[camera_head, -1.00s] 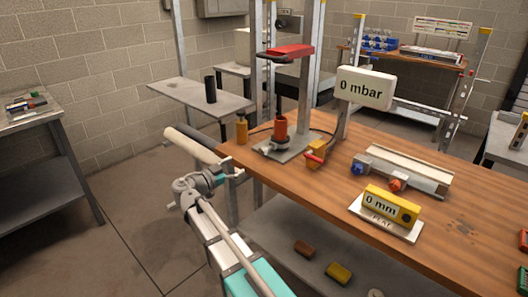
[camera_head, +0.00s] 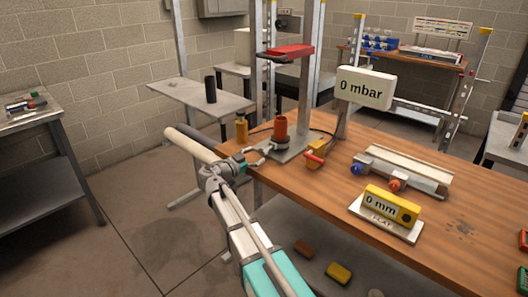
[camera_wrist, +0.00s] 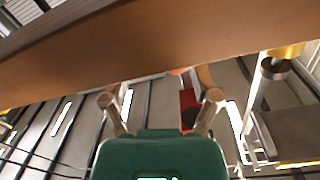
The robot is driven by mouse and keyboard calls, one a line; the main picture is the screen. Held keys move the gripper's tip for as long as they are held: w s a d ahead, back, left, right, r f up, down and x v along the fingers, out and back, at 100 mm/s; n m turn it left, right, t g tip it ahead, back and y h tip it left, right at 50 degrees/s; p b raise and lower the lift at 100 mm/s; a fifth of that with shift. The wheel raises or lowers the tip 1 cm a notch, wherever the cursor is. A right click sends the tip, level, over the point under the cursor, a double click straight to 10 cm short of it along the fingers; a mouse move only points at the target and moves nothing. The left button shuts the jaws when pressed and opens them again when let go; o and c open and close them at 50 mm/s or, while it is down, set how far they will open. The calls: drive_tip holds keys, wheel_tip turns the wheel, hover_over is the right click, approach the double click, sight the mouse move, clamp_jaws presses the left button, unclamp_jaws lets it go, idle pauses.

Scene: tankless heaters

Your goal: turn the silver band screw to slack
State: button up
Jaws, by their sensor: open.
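An orange-red cylinder (camera_head: 281,126) stands upright on a grey base plate (camera_head: 298,146) near the table's far left edge. A dark and silvery collar (camera_head: 282,139) is around its lower end. The silver band screw is too small to make out there. My gripper (camera_head: 262,154) is open, just left of the collar, above the table's edge; I cannot tell whether it touches anything. In the wrist view my gripper (camera_wrist: 160,97) shows two spread fingers with nothing clearly between them. A red piece (camera_wrist: 187,100) shows beside the right finger.
The wooden table (camera_head: 330,210) has a red arm (camera_head: 288,51) on a post above the cylinder. A brass-coloured cylinder (camera_head: 241,128), a yellow block with a red handle (camera_head: 315,154) and a "0 mbar" display (camera_head: 364,88) stand close by. A "0 mm" gauge (camera_head: 391,206) is at right.

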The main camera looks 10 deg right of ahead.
sight(261, 152)
drive_tip(key=shift+x, duration=2.3)
clamp_jaws()
